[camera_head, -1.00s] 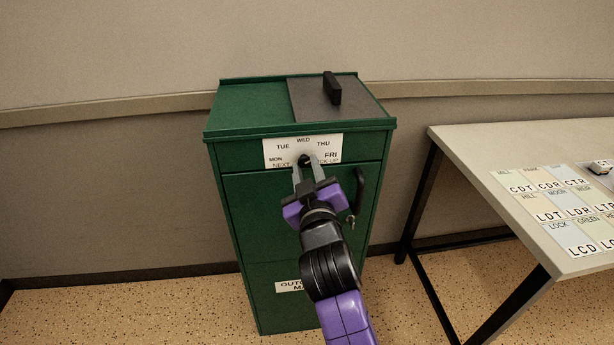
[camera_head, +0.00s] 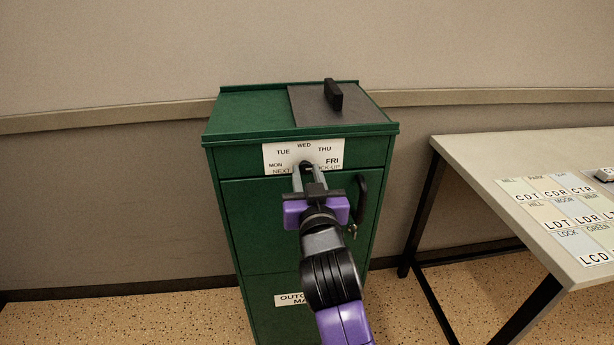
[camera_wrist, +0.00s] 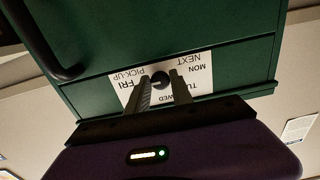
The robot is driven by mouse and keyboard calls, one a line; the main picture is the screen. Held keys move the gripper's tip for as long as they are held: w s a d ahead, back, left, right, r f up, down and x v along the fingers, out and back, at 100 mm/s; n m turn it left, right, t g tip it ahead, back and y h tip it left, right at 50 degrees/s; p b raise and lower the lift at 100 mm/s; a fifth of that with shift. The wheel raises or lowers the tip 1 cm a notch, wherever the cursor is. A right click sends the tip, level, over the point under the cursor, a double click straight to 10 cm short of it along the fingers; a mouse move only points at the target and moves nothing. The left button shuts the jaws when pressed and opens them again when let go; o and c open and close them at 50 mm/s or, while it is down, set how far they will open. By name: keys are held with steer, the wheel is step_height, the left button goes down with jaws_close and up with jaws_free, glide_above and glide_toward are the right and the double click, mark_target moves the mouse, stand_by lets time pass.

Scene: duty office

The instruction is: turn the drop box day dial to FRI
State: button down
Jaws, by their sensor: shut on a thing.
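The day dial is a small black knob (camera_wrist: 161,79) on a white plate (camera_head: 279,158) at the top front of the green drop box (camera_head: 235,167). The plate reads MON, TUE, WED, THU and FRI in an arc, with FRI larger at the right. My gripper (camera_head: 306,170) is shut on the knob from the front, one finger on each side. In the wrist view the plate appears upside down, with FRI left of the knob. The fingers hide part of the plate and knob, and I cannot tell for sure which day the knob points to.
A black door handle (camera_head: 361,197) with keys below it is close to the right of my gripper. A grey lid with a black grip (camera_head: 333,95) is on the box top. A table (camera_head: 476,166) with several lettered cards stands at the right.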

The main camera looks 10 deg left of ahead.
steer(key=shift+f, duration=0.2)
steer(key=c, duration=1.2)
jaws_free()
steer(key=shift+r, duration=0.1)
steer(key=shift+o, duration=0.2)
steer(key=v, duration=0.7)
steer(key=shift+s+p, duration=0.3)
steer(key=shift+s, duration=0.1)
steer(key=shift+d, duration=0.15)
